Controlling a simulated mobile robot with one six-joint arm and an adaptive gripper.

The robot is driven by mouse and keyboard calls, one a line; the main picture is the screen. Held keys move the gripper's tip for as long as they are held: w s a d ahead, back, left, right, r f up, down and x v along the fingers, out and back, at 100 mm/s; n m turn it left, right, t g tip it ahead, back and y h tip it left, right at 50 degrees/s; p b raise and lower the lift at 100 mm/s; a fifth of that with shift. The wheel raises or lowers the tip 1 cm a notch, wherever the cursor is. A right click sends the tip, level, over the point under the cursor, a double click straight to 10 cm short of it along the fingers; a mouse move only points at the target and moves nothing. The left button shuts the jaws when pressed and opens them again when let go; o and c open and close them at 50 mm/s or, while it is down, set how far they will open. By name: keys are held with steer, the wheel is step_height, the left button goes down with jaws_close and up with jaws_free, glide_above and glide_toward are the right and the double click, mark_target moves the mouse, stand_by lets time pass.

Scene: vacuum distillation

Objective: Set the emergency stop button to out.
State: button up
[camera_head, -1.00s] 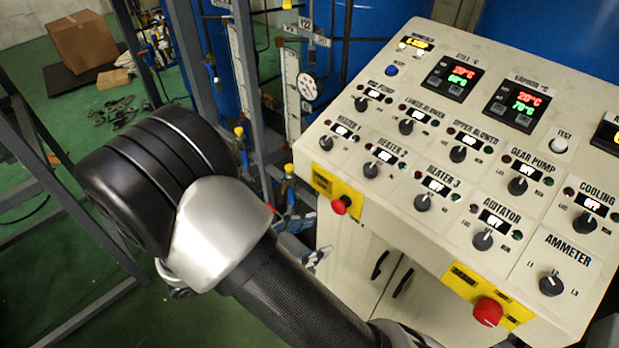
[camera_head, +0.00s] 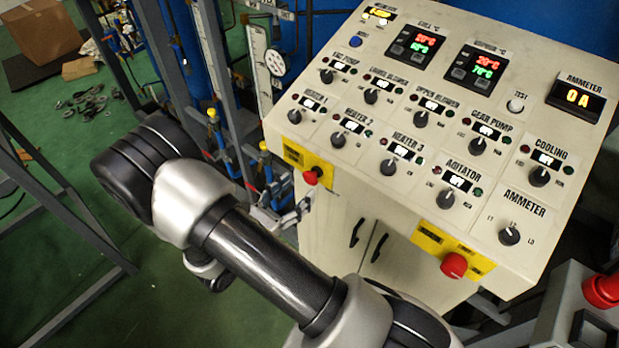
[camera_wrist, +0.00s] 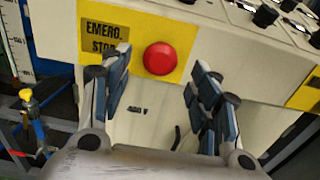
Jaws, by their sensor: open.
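The emergency stop button (camera_wrist: 160,58) is a round red knob on a yellow plate marked "EMERG. STOP" in the wrist view. In the head view it appears to be the left red button (camera_head: 311,177), on the front edge of the control panel. My gripper (camera_wrist: 159,72) is open and empty, with one finger to each side of the button in the picture. I cannot tell how far the fingertips are from it, or whether the button is in or out.
A second red button (camera_head: 454,265) sits on another yellow plate farther right on the same edge. The sloped control panel (camera_head: 350,190) carries several black knobs and displays. Cabinet doors are below.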

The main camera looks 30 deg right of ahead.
mark_target(308, 181)
steer(key=x, duration=0.6)
steer(key=shift+c, duration=0.2)
jaws_close()
stand_by(0.5)
